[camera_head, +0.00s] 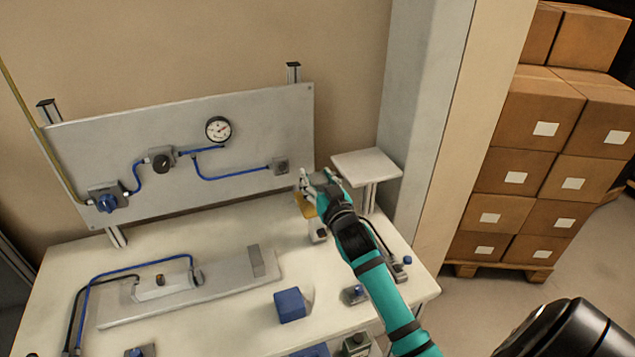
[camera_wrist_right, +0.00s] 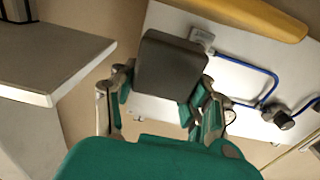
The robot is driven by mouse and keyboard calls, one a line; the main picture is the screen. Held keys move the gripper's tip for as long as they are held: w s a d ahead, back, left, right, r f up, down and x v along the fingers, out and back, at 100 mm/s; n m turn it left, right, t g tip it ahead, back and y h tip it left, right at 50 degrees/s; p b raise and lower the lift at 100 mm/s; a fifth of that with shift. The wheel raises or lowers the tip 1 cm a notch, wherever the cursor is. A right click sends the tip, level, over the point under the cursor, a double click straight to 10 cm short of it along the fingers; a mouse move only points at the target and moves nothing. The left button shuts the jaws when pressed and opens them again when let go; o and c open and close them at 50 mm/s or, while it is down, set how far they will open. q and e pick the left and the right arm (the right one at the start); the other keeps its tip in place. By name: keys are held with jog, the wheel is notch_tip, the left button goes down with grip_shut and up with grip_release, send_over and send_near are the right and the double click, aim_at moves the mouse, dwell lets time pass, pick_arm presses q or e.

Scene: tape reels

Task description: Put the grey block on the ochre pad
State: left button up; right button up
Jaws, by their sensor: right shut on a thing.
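The grey block (camera_wrist_right: 170,65) is dark grey with rounded edges and sits between the fingers of my right gripper (camera_wrist_right: 155,105) in the right wrist view. In the head view my right gripper (camera_head: 318,183) is near the back right of the table, in front of the board's right end. I cannot make out the block clearly there. The ochre pad (camera_head: 305,206) shows partly beside and below the gripper, and the arm hides some of it. An ochre strip of it shows at the top of the right wrist view (camera_wrist_right: 250,14), apart from the block. My left gripper is not in view.
A grey board (camera_head: 250,125) with a gauge (camera_head: 218,129), valves and blue tubes stands behind. A raised white platform (camera_head: 367,165) is right of the gripper. A blue block (camera_head: 290,305) and a grey plate (camera_head: 215,285) lie on the table (camera_head: 210,235). Stacked cartons (camera_head: 510,140) stand right.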

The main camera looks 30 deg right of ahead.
jog(key=shift+f, duration=0.95)
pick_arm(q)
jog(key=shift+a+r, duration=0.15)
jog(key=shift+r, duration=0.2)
pick_arm(e)
jog(key=shift+f, duration=0.2)
jog(key=o, duration=1.2)
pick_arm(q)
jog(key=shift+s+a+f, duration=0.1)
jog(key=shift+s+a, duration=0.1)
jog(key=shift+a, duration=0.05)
pick_arm(e)
jog(key=shift+o, duration=0.2)
jog(key=shift+r, duration=0.1)
